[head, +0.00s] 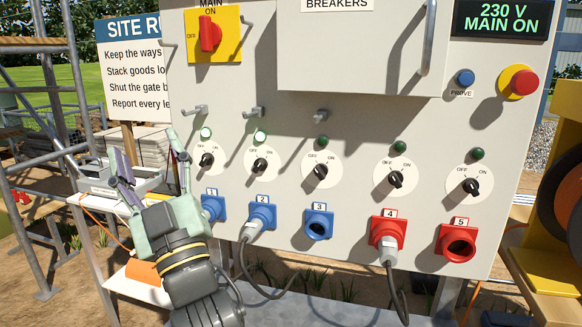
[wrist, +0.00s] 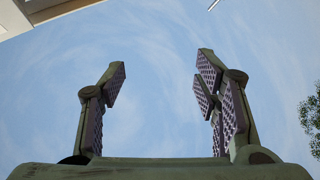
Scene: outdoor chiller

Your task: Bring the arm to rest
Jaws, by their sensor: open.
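My gripper (head: 147,158) is at the lower left of the head view, in front of the panel's left edge. Its fingers point upward and stand well apart, with nothing between them. In the wrist view the open fingers (wrist: 160,75) show against blue sky, with pale edges of structure at the upper left. My gripper looks close to the blue socket 1 (head: 213,208), partly in front of it; I cannot tell the gap in depth.
The grey panel (head: 290,130) carries a red main switch (head: 209,34), several knobs and sockets. Plugs with hanging cables sit in socket 2 (head: 262,215) and socket 4 (head: 388,232). Hooks (head: 254,112) jut from the panel. Scaffolding (head: 40,180) and a white tray (head: 105,180) stand left.

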